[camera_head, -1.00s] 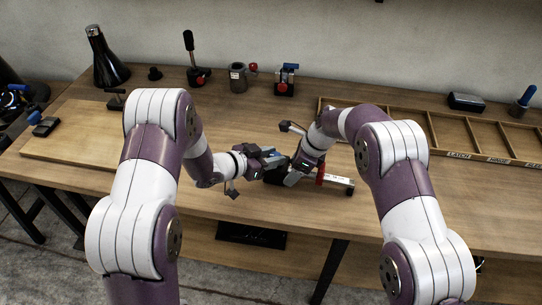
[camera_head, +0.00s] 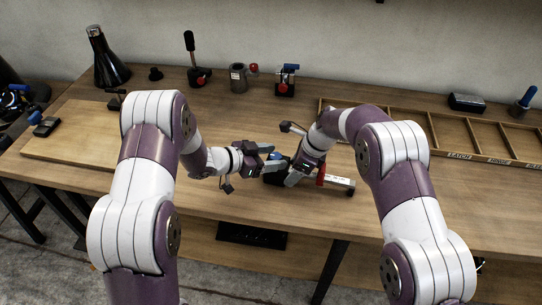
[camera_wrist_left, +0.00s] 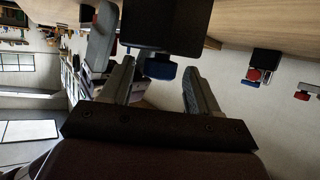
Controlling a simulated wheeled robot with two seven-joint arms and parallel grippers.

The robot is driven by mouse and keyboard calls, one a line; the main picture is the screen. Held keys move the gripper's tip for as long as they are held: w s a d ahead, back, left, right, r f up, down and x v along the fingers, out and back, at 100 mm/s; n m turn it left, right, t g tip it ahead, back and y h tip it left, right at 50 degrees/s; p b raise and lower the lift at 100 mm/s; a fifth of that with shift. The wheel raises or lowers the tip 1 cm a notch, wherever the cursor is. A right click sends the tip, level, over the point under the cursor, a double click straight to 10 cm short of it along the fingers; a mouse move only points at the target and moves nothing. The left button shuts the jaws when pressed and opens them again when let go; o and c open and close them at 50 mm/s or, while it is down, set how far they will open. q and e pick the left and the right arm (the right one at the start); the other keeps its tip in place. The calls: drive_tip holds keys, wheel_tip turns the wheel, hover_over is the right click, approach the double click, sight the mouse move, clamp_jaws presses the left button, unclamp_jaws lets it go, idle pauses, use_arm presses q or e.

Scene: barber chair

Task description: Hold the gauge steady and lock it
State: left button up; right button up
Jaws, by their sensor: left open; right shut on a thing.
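The gauge lies on the bench in front of me in the head view, with a black block (camera_head: 272,178), a red part (camera_head: 320,174) and a pale marked bar (camera_head: 341,181) reaching right. My right gripper (camera_head: 287,173) is shut on the gauge at its black block and partly hides it. My left gripper (camera_head: 277,154) is open just above and left of the block. In the left wrist view, a blue knob (camera_wrist_left: 160,69) under the black block (camera_wrist_left: 172,22) sits between the spread fingers of my left gripper (camera_wrist_left: 158,74). Contact with the knob cannot be told.
Behind stand a black lever tool (camera_head: 197,75), a grey cup (camera_head: 238,77) and a blue-topped fixture (camera_head: 286,80). A divided wooden tray (camera_head: 450,128) lies at the right, a wooden board (camera_head: 75,140) at the left. The bench between is mostly clear.

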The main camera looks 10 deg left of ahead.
use_arm(q)
drive_tip(key=v, duration=1.2)
use_arm(e)
drive_tip(key=o, duration=1.5)
